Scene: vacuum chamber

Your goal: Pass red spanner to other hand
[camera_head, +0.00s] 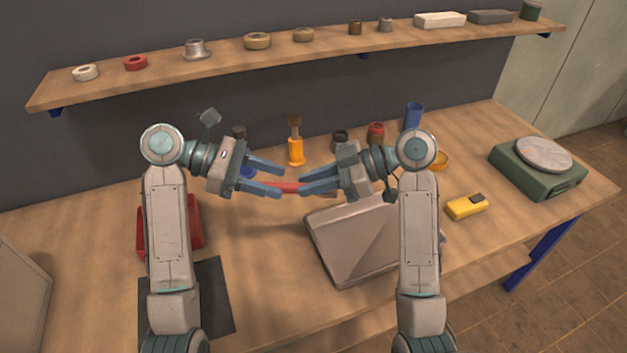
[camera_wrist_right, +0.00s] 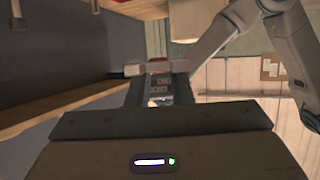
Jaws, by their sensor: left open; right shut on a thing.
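The red spanner (camera_head: 289,187) is held between my two grippers above the bench; only a short red stretch shows in the head view. My right gripper (camera_head: 304,184) is shut on its right part, and its fingers hide that end. My left gripper (camera_head: 281,180) is open, with its two blue fingers pointing right at the spanner's left end. I cannot tell whether the left fingers touch the spanner. In the right wrist view the spanner cannot be made out clearly.
A grey metal tray-like piece (camera_head: 345,245) lies below the right gripper. Behind stand an orange screwdriver (camera_head: 296,150), a blue cup (camera_head: 413,115) and small parts. A yellow meter (camera_head: 466,207) and green scale (camera_head: 540,175) are on the right. A shelf (camera_head: 330,38) runs above.

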